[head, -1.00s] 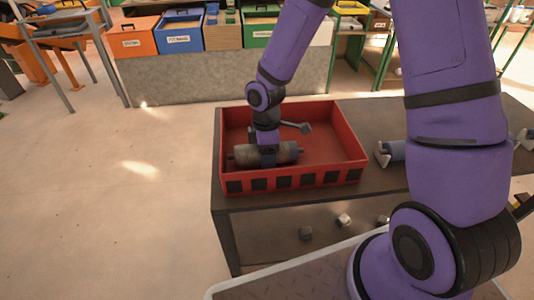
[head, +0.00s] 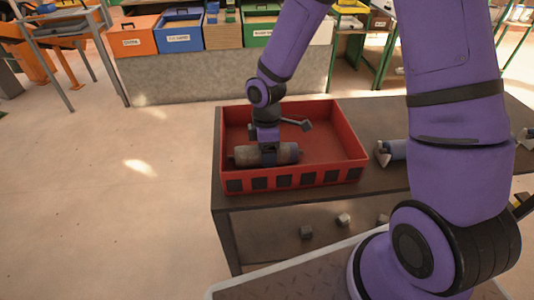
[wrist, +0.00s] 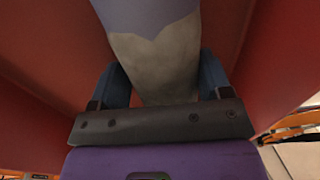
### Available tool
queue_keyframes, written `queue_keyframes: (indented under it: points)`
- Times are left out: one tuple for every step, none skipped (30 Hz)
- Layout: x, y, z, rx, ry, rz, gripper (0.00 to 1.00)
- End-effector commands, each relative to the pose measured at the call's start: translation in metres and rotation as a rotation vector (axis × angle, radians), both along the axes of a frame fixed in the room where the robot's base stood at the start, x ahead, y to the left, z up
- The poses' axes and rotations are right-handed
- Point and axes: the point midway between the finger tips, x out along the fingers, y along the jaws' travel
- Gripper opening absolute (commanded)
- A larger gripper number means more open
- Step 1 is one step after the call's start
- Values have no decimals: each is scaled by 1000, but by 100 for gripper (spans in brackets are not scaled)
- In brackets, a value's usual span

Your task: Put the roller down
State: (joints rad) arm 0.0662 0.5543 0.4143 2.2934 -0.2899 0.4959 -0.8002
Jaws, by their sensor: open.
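The roller (head: 285,154), a grey-brown cylinder with a bluish section, lies inside the red tray (head: 340,177) near its front left. In the wrist view the roller (wrist: 165,65) runs up the middle of the picture, between my two blue fingers. My gripper (head: 267,146) is directly above the roller; its fingers (wrist: 165,85) stand apart on either side, with a gap visible beside the roller. The roller's ends show in the head view, while its middle is partly hidden by my gripper.
A tool with a grey head (head: 304,125) lies in the tray behind the roller. The tray stands on a dark table (head: 365,200). Another bluish roller-like thing (head: 392,151) lies right of the tray. Small blocks (head: 343,219) are below the table.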

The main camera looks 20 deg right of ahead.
Motion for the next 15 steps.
queue_keyframes:
  points:
    - [3, -1, 10, 0, -7, -2, 71]
    - [4, -1, 15, 0, -7, -2, 71]
    - [5, -1, 23, 1, -8, -2, 71]
    - [6, -1, 30, 0, -8, -2, 71]
    - [7, -1, 36, 1, -9, -2, 71]
    - [9, -1, 45, 1, -10, -2, 71]
    - [10, -2, 51, 1, -9, -3, 71]
    - [11, -2, 57, 1, -10, -1, 71]
    - [12, -2, 65, 0, -9, -1, 71]
    - [13, -2, 71, 1, -10, -2, 71]
    - [13, -2, 76, 0, -9, -2, 71]
    - [15, -3, 83, 0, -9, -1, 71]
    - [15, -2, 87, 0, -9, -1, 71]
    - [16, -2, 92, 0, -9, -1, 71]
    - [17, -2, 96, 0, -8, -1, 71]
